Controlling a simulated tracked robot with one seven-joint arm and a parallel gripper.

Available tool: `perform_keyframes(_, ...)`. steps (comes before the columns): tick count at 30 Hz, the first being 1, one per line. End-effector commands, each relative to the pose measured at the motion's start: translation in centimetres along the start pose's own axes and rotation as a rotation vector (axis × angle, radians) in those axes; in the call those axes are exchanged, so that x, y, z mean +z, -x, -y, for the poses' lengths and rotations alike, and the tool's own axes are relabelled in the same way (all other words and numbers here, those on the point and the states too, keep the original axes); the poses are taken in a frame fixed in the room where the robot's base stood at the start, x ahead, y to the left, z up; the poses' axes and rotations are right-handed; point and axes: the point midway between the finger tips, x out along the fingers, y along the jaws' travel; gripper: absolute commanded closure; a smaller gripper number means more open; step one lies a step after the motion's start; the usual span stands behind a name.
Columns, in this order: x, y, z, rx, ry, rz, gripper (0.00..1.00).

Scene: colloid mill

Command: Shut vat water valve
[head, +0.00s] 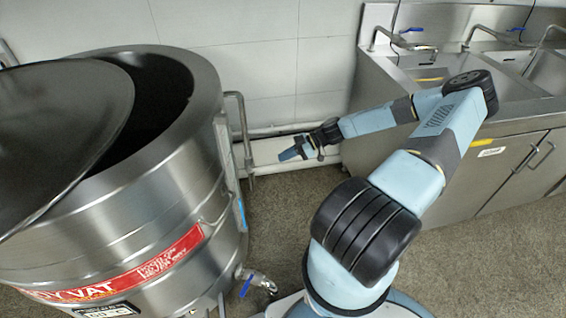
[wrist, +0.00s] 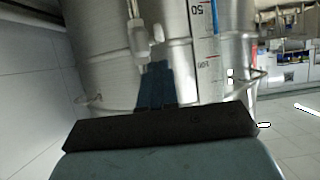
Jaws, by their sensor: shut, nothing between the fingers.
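A large steel vat (head: 150,210) with a red label band stands at the left in the head view. A bent metal pipe (head: 241,125) runs down its right side. In the wrist view a pipe with a pale fitting and a small knob (wrist: 158,34) shows in front of the vat wall (wrist: 177,65); I cannot tell if this is the water valve. A valve with a blue lever (head: 247,284) sits low on the vat's front. My gripper (head: 285,155) is shut and empty, right of the pipe and apart from it in the head view. Its dark fingers also show in the wrist view (wrist: 156,85).
The vat's round lid (head: 60,135) is tilted open. A level scale (wrist: 203,60) runs down the vat. A steel sink counter (head: 440,95) with blue-handled taps stands at the right. A white ledge (head: 265,150) lies along the wall behind my gripper. Floor (head: 280,210) shows free between vat and counter.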

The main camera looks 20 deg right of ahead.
Motion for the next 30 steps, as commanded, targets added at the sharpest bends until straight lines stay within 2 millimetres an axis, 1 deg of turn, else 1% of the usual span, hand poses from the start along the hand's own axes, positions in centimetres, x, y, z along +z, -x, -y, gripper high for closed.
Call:
perform_keyframes(1,0.2,1.3,-0.1,0.005,0.0,0.002,1.0)
perform_keyframes(9,0.5,6.4,-0.1,0.002,0.001,0.002,1.0)
perform_keyframes(12,0.5,7.8,0.0,0.0,0.0,0.001,1.0)
perform_keyframes(15,0.6,8.8,-0.1,-0.001,0.001,0.0,1.0)
perform_keyframes(21,0.6,9.8,-0.1,-0.001,0.001,0.0,1.0)
perform_keyframes(26,0.6,9.8,0.0,-0.005,0.0,0.003,1.0)
perform_keyframes(30,0.1,9.6,0.3,-0.031,-0.02,0.033,1.0)
